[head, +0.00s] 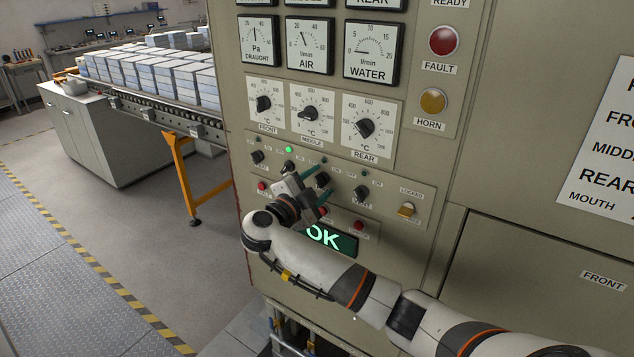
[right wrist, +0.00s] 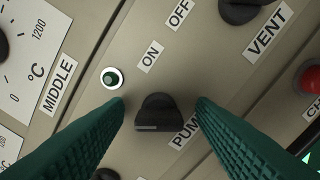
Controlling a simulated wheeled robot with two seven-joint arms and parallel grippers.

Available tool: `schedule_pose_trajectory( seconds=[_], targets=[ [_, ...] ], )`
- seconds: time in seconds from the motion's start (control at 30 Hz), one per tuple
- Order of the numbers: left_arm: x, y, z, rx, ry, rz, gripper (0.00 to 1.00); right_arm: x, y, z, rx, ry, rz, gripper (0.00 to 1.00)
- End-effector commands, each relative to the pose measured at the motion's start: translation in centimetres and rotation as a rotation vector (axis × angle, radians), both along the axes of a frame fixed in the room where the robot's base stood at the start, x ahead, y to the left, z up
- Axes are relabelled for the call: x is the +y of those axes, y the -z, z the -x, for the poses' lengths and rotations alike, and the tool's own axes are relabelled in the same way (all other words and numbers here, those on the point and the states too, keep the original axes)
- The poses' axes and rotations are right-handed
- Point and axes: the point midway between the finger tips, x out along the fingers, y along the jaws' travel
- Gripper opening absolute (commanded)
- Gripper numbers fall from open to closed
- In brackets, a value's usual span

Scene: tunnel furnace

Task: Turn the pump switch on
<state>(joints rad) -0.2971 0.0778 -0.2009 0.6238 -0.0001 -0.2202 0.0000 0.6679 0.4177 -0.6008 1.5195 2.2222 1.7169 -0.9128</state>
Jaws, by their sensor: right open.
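The pump switch is a black knob (right wrist: 158,110) on the beige panel, with its PUMP label (right wrist: 185,130) partly covered by a finger. It also shows in the head view (head: 322,179). A pale line marks the knob's lower end in the right wrist view. My right gripper (head: 321,187) is open, with one green finger on each side of the knob; gaps show between knob and fingers. The dark green lamp (right wrist: 112,78) beside the knob looks unlit. An ON label (right wrist: 151,56) is near it. My left gripper is not in view.
The vent knob (head: 361,195) is close on the right, and another knob (head: 289,166) is close on the left under a lit green lamp (head: 288,149). Red buttons and a green OK display (head: 330,239) lie below. The temperature dials (head: 311,114) are above.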

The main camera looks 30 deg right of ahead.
Motion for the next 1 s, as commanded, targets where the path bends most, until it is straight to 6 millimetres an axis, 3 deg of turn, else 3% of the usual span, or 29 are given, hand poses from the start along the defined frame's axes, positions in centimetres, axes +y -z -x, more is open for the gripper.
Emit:
schedule_pose_trajectory(
  seconds=[0.1,0.37,0.67,1.0],
  targets=[
    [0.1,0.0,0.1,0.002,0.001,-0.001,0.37,0.0,0.0,0.0,0.0,0.0,0.0,0.49],
    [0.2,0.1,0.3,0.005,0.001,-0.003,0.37,0.0,0.0,0.0,0.0,0.0,0.0,0.07],
    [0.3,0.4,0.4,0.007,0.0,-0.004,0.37,0.1,0.2,0.1,-0.028,0.001,-0.015,0.06],
    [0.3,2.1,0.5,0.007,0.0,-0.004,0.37,0.1,0.8,0.1,-0.222,0.002,-0.101,0.06]
  ],
)
